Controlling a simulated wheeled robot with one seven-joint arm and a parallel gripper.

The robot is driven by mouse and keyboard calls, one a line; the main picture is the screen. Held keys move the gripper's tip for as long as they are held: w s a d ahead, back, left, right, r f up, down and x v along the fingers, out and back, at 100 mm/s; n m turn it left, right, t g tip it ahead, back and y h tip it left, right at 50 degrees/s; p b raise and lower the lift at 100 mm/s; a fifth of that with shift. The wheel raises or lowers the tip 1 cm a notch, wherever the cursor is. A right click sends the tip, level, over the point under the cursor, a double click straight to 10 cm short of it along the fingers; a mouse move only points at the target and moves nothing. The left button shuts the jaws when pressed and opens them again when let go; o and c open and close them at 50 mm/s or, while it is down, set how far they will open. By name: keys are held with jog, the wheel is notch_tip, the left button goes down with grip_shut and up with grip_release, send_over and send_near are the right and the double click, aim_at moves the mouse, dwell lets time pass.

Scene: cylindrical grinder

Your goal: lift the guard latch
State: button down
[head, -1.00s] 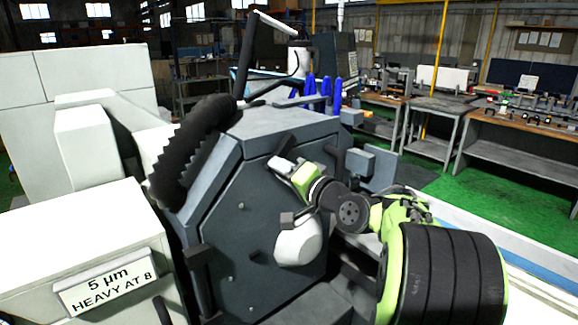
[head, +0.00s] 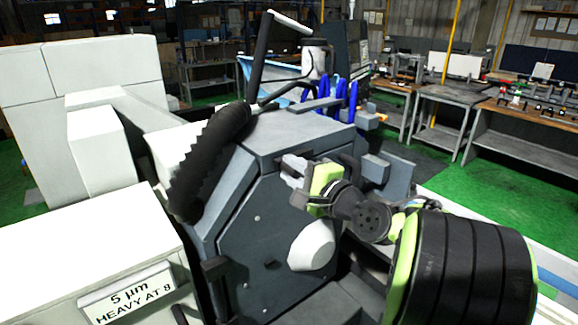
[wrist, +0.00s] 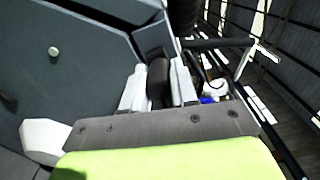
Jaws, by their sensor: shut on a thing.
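The grinder's dark grey guard (head: 262,235) has an angled front face with small bolts. In the head view my gripper (head: 292,168) is at the upper right part of this face. The wrist view shows the two pale fingers of my gripper (wrist: 158,88) closed on either side of a short dark round bar, which I take to be the guard latch (wrist: 157,78). The bar stands between the fingers, against the guard's edge. In the head view my gripper and wrist hide the latch, so I cannot tell its angle there.
A white rounded knob (head: 312,246) sticks out of the guard below my gripper. A black ribbed hose (head: 207,165) runs down the guard's left side. Blue coolant hoses (head: 338,92) stand behind it. Workbenches (head: 525,120) line the right, with green floor between.

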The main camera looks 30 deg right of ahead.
jog(key=shift+r, duration=0.2)
dwell(0.4)
jog(key=c, duration=0.9)
grip_release()
jog(key=s+b, duration=0.2)
jog(key=b, duration=0.1)
jog(key=s+b, duration=0.3)
jog(key=s+d+f+b, duration=0.1)
jog(key=s+b, duration=0.2)
jog(key=shift+s+d+f, duration=0.1)
jog(key=shift+s, duration=0.15)
jog(key=shift+s+d+r+b, duration=0.2)
jog(key=shift+s+b, duration=0.4)
jog(key=shift+s, duration=0.6)
jog(key=shift+s+d+r+b, duration=0.15)
jog(key=shift+s+b, duration=0.45)
jog(key=shift+s, duration=0.65)
jog(key=shift+s+d+r+b, duration=0.2)
jog(key=shift+s+b, duration=0.4)
jog(key=shift+s, duration=0.6)
